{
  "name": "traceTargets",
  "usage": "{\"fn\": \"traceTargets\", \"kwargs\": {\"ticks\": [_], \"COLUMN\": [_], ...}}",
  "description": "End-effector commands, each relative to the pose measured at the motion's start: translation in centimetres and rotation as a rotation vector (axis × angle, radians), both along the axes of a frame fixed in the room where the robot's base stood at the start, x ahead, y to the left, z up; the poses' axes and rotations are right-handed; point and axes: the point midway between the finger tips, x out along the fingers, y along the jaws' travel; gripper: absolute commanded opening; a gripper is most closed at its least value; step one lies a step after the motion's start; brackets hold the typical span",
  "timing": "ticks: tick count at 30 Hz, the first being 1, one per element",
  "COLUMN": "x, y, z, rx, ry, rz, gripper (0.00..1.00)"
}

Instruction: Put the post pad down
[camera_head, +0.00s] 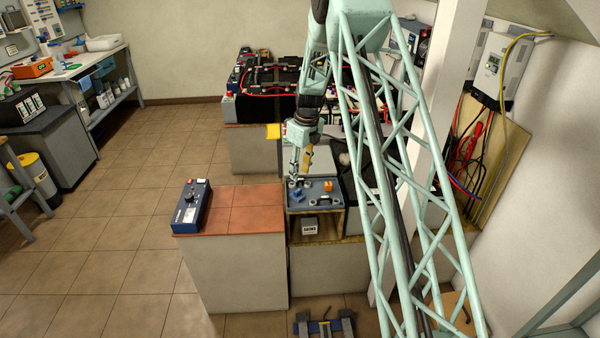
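My gripper (300,168) hangs from the arm, pointing down above a blue-grey tray (314,208) that holds several small parts. Its two fingers show as small dark and yellowish shapes. Whether they are apart or closed on something is too small to tell. I cannot surely pick out the post pad. An orange block (328,186) sits in the tray, right of the fingertips. A blue piece (297,196) lies in the tray just below the fingers. A flat yellow piece (273,131) lies at the edge of the battery bench behind.
A blue instrument box (192,206) stands on the red-tiled counter (250,211), whose remaining top is clear. Black batteries with red cables (272,78) stand behind. A small box marked with letters (310,226) sits in the open shelf below the tray. My lattice arm hides much on the right.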

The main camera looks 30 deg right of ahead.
Motion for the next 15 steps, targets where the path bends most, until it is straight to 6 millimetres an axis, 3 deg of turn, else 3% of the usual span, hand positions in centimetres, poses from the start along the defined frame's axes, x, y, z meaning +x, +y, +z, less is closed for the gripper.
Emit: {"fn": "traceTargets", "kwargs": {"ticks": [15], "x": [-0.11], "y": [0.20], "z": [0.54], "rx": [-0.002], "ry": [-0.002], "rz": [0.015], "gripper": [0.32]}}
